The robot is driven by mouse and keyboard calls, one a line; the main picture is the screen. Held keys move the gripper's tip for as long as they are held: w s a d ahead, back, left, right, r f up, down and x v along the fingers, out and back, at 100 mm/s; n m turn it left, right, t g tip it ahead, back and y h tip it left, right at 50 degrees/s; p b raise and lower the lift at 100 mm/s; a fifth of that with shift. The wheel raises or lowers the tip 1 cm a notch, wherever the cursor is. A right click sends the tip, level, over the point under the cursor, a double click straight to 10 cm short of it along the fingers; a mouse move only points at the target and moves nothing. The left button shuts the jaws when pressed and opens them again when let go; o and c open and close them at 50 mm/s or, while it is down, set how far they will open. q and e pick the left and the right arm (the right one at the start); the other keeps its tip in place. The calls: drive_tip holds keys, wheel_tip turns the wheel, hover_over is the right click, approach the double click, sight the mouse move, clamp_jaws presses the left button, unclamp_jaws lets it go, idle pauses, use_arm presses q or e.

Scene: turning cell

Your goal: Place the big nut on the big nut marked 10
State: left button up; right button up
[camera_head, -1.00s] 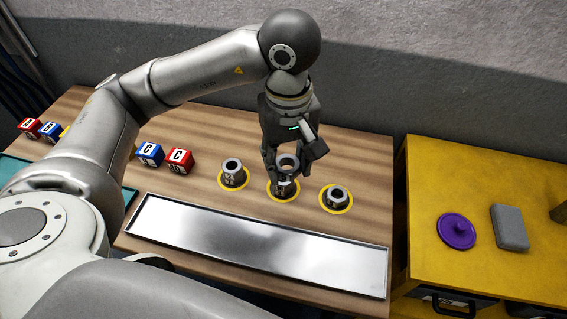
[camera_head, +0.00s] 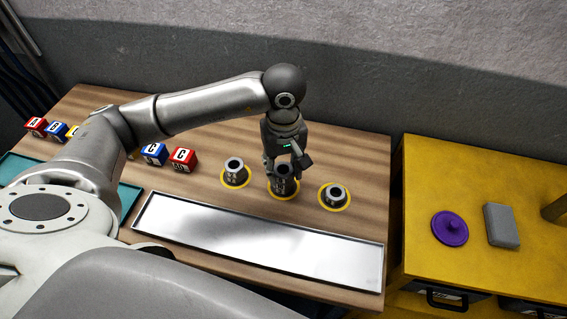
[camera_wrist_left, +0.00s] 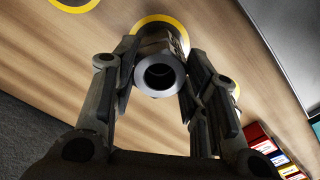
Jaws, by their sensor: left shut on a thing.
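My left gripper (camera_head: 282,166) is over the middle yellow ring, shut on a grey big nut (camera_head: 284,179). The nut's round open top faces my left wrist camera (camera_wrist_left: 160,74), between the two fingers. A marked metal body shows behind it, down to the yellow ring (camera_wrist_left: 163,20). The held nut appears in line with and very close to or touching the nut below; the fingers hide the seam. The number on the lower nut is not legible. My right gripper is not in view.
Other nuts stand on yellow rings to the left (camera_head: 234,170) and right (camera_head: 334,194). A long metal tray (camera_head: 255,243) lies in front. Letter blocks (camera_head: 183,159) stand at left. A yellow cabinet (camera_head: 470,190) at right bears a purple lid (camera_head: 450,228) and a grey block (camera_head: 501,225).

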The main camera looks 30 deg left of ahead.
sight(284, 169)
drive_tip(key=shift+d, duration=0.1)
use_arm(q)
drive_tip(key=shift+f+b, duration=0.2)
drive_tip(key=shift+b, duration=0.1)
drive_tip(key=o, duration=1.1)
drive_tip(key=shift+o, duration=0.2)
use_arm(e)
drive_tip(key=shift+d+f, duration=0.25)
use_arm(q)
drive_tip(key=shift+r, duration=0.1)
drive_tip(key=shift+r, duration=0.3)
wheel_tip(284, 169, up, 12)
drive_tip(key=b, duration=0.1)
drive_tip(key=shift+f+b, duration=0.2)
drive_tip(key=shift+b, duration=0.2)
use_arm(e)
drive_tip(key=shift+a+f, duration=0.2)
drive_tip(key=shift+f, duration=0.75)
